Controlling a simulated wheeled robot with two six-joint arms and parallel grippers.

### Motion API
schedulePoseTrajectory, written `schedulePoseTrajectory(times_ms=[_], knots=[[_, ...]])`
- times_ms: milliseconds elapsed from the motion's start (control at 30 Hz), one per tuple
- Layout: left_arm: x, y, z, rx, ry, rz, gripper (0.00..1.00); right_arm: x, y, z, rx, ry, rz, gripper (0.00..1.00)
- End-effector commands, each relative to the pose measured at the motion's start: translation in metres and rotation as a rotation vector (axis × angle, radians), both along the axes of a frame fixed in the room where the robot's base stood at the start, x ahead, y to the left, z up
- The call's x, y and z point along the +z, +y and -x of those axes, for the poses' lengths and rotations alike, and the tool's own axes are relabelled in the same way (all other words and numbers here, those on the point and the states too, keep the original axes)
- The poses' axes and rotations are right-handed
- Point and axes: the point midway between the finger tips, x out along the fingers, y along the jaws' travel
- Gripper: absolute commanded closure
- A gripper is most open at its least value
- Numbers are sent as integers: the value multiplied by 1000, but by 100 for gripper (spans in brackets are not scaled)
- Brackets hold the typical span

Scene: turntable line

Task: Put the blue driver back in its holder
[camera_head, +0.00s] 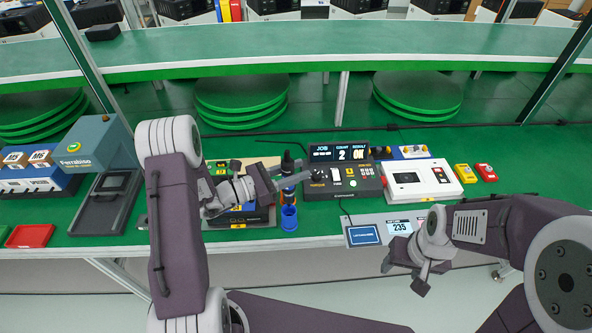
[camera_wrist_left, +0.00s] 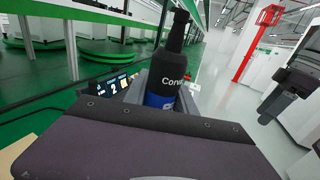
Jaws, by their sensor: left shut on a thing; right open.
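The blue driver (camera_head: 287,163) is upright, with a dark body and a blue band. My left gripper (camera_head: 296,179) is shut around it. In the left wrist view the driver (camera_wrist_left: 172,60) stands between the fingers, with white lettering and the blue band low down; its lower end is hidden. A blue cup-like holder (camera_head: 289,218) stands at the bench's front edge, directly below the driver in the head view. I cannot tell whether the driver's lower end is inside it. My right gripper (camera_head: 404,277) is open and empty, in front of the bench.
Right of the holder are a dark control box (camera_head: 342,187) with a lit display (camera_head: 339,152), a white device (camera_head: 424,183) and a scale reading 235 (camera_head: 399,226). A grey tray (camera_head: 104,204) and red bin (camera_head: 30,236) lie left. Green turntables (camera_head: 241,95) stand behind.

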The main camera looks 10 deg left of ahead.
Motion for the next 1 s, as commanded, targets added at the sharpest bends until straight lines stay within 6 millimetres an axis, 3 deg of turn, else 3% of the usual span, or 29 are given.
schedulePoseTrajectory(times_ms=[500,1000], knots=[[-5,0,0,0,-1,1,100,-4,0,0,0,0,0,43],[-34,0,0,0,-1,2,100,-29,0,0,0,0,0,43]])
